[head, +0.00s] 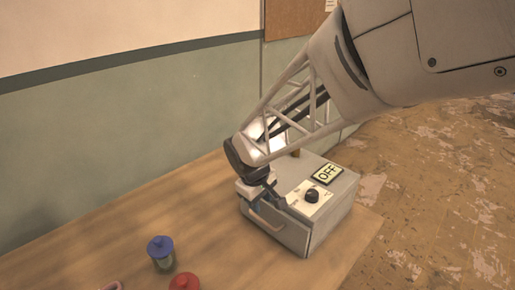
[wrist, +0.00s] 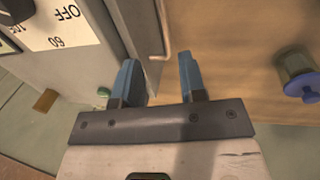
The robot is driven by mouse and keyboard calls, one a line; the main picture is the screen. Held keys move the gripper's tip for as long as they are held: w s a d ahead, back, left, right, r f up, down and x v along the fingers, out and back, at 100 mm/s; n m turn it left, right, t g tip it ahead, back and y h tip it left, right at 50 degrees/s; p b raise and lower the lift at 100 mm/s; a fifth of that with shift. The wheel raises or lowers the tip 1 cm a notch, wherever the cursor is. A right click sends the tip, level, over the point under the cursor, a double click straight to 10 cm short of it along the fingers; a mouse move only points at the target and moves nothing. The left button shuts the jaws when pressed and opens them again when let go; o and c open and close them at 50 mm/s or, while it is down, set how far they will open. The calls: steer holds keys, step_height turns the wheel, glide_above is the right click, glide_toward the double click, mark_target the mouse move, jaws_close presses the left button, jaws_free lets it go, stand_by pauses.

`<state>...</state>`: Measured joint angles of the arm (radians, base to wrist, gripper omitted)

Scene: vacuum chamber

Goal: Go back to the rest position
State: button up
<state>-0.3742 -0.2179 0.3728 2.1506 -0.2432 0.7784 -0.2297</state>
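My gripper (head: 257,205) is in front of the grey vacuum chamber (head: 330,215), close to its handle side. In the wrist view its two blue fingers (wrist: 160,78) stand apart with nothing held between them. The chamber's door handle (wrist: 165,32) shows just beyond the fingertips; I cannot tell whether a finger touches it. In the head view the handle (head: 266,222) is partly behind my gripper. The chamber's door looks shut or nearly so. An OFF sign (head: 327,174) and a dark knob (head: 312,196) are on its top.
A jar with a blue lid (head: 160,250) and a red-lidded one (head: 185,282) stand on the wooden table (head: 205,215), left of the chamber. A pinkish thing (head: 112,286) is cut off at the bottom edge. A green wall (head: 120,130) runs behind the table.

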stand_by(0.3)
steer(key=s+d+r+m, duration=0.3)
steer(key=s+d, duration=0.2)
steer(key=s, duration=0.2)
steer(key=s+d+r+m+y, duration=0.1)
steer(key=s+d+r+m, duration=0.2)
steer(key=s+d, duration=0.3)
steer(key=s+d+r+m+t, duration=0.1)
steer(key=s+d+r+m, duration=0.2)
steer(key=s+d+r, duration=0.2)
steer(key=shift+s+d+r+y, duration=0.3)
steer(key=shift+s+d, duration=0.3)
steer(key=shift+s, duration=1.15)
